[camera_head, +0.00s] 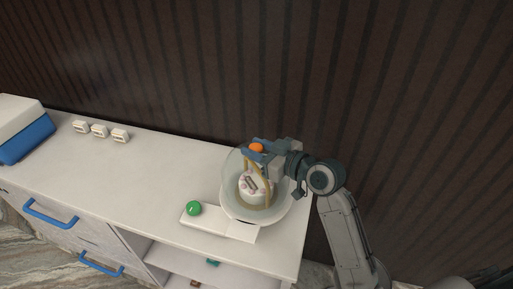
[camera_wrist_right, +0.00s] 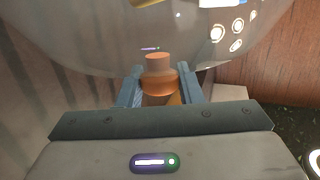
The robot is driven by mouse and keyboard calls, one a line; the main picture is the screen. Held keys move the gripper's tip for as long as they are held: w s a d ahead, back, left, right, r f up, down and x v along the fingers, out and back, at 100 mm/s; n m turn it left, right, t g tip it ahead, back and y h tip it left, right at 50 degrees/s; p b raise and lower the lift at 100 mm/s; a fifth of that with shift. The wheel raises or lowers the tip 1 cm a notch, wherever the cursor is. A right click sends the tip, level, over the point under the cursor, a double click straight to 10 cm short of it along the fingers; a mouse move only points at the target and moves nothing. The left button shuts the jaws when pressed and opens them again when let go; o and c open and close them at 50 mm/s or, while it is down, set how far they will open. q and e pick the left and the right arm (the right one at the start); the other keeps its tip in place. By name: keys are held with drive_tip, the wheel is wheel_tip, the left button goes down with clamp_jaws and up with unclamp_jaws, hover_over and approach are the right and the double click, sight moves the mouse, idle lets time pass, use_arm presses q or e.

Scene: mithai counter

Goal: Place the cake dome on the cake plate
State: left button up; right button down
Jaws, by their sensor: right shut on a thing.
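The cake dome (camera_head: 283,207) is a clear, bowl-shaped cover with an orange knob (camera_head: 257,147). My right gripper (camera_head: 262,153) is shut on that knob. In the right wrist view the orange knob (camera_wrist_right: 158,82) sits between the two fingers, and the clear dome wall (camera_wrist_right: 80,45) spreads beyond it. A pale cake (camera_head: 257,197) shows through the dome in the head view, at the right end of the counter. The cake plate is hard to make out under the dome. I cannot tell whether the dome's rim touches it. My left gripper is out of view.
A green ball (camera_head: 194,208) sits on a white slab (camera_head: 215,222) left of the dome. Several small white blocks (camera_head: 99,130) and a blue-and-white box (camera_head: 28,138) stand at the left of the counter (camera_head: 150,175). The counter's middle is clear. A dark ribbed wall rises behind.

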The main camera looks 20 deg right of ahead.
drive_tip(key=shift+f+b, duration=0.35)
drive_tip(key=shift+f, duration=0.1)
drive_tip(key=c, duration=0.9)
unclamp_jaws()
drive_tip(key=shift+s+d, duration=0.35)
drive_tip(key=shift+s, duration=0.1)
drive_tip(key=b+v, duration=0.2)
drive_tip(key=v, duration=0.4)
drive_tip(key=shift+s+d+f+b, duration=0.1)
drive_tip(key=shift+s+d+b, duration=0.1)
drive_tip(key=shift+s+b, duration=0.1)
drive_tip(key=shift+b+v, duration=0.3)
drive_tip(key=shift+v, duration=1.2)
